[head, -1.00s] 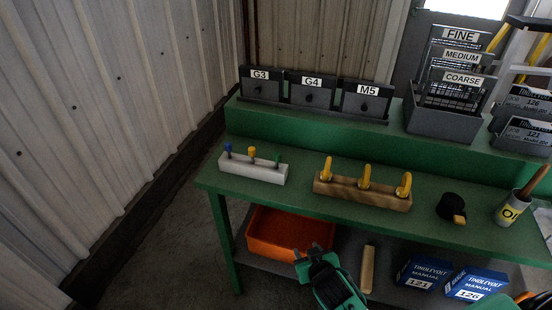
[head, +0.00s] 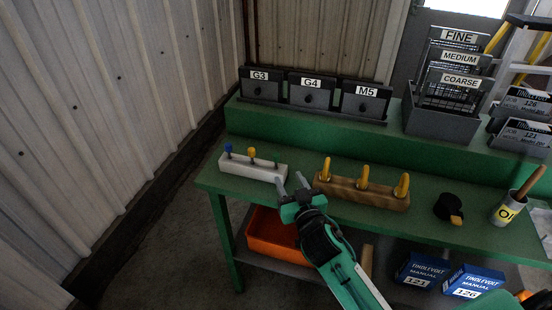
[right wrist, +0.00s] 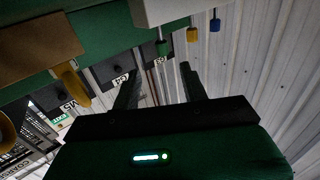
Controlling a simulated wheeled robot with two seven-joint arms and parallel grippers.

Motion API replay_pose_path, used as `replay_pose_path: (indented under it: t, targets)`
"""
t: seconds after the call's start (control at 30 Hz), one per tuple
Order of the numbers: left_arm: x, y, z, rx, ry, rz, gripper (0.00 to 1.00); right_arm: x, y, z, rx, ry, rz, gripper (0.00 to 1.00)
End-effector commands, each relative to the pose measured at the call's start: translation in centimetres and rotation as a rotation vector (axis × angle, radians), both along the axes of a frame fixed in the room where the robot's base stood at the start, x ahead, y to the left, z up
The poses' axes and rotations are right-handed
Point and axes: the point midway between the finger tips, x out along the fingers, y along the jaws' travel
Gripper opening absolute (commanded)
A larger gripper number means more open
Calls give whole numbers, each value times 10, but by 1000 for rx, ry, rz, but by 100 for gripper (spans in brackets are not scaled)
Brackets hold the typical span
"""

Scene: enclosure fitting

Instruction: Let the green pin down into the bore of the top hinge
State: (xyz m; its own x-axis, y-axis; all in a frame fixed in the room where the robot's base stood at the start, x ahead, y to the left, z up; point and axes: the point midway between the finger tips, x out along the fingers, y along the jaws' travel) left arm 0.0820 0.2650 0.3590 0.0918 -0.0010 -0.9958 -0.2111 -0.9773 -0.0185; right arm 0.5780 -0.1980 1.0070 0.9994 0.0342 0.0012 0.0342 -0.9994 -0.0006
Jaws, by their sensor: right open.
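The green pin (right wrist: 161,48) stands in a white block (head: 240,167), beside a yellow pin (head: 251,153) and a blue pin (head: 228,149). In the head view it is hard to make out near the block's right end. My right gripper (head: 291,182) is open and empty at the block's right end. In the right wrist view, which looks upside down, the green pin appears between the two fingers (right wrist: 158,82), beyond their tips, apart from them as far as I can tell. The top hinge is not seen in these frames. My left gripper is not in view.
A wooden block (head: 345,192) with several yellow hooked pieces stands right of the gripper. Labelled boxes (head: 310,90) stand on the raised shelf. An orange bin (head: 265,240) sits below.

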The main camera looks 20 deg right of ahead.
Motion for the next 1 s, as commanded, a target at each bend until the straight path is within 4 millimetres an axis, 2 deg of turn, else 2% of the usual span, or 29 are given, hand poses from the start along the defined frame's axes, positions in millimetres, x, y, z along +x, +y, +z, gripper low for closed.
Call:
replay_pose_path:
  t: [0.1,0.2,0.47,0.8,1.0]
  targets:
    - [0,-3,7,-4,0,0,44,21,1,2,-3,0,0,44]
    - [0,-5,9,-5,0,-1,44,33,1,1,-2,0,-1,44]
    - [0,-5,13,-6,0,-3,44,47,3,-1,0,1,0,44]
    - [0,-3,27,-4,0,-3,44,87,7,-6,-1,1,-1,44]
    - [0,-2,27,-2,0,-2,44,93,7,-9,0,2,0,44]
